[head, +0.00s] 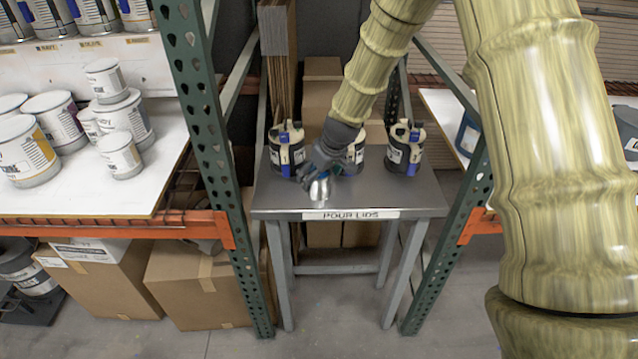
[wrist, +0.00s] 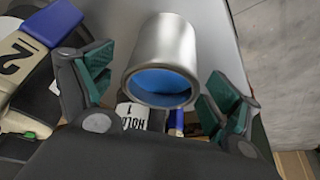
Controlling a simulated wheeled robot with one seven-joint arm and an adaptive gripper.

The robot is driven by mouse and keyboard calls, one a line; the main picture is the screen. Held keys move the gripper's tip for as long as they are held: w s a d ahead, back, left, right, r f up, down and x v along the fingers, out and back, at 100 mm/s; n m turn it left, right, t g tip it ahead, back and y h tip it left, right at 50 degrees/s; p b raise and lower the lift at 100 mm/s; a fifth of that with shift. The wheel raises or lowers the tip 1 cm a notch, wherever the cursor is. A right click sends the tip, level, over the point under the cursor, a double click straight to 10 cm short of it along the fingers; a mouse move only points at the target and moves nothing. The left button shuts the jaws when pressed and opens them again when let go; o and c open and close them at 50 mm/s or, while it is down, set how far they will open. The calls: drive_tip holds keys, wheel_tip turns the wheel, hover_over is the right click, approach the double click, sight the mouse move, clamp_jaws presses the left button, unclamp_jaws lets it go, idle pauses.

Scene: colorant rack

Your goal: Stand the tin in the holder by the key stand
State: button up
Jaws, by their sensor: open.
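The tin is a plain silver cylinder (head: 320,189) near the front edge of the grey table. In the wrist view, the tin (wrist: 165,48) shows a round blue end toward me. My gripper (head: 318,172) is above and behind it in the head view. In the wrist view, my gripper (wrist: 163,84) is open, with a green-padded finger on either side of the tin's near end. Cream, black and blue holders stand behind: one at left (head: 287,150), one at right (head: 405,148), one partly hidden by my gripper (head: 355,150). I cannot make out a key stand.
The table (head: 420,190) carries a "POUR LIDS" label (head: 350,215). Green rack posts stand close on both sides. A white shelf at left (head: 75,205) holds several paint cans, with cardboard boxes (head: 110,280) below. The table's front right is clear.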

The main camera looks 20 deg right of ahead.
drive_tip(key=shift+c, duration=0.5)
drive_tip(key=c, duration=1.3)
drive_tip(key=shift+r, duration=0.2)
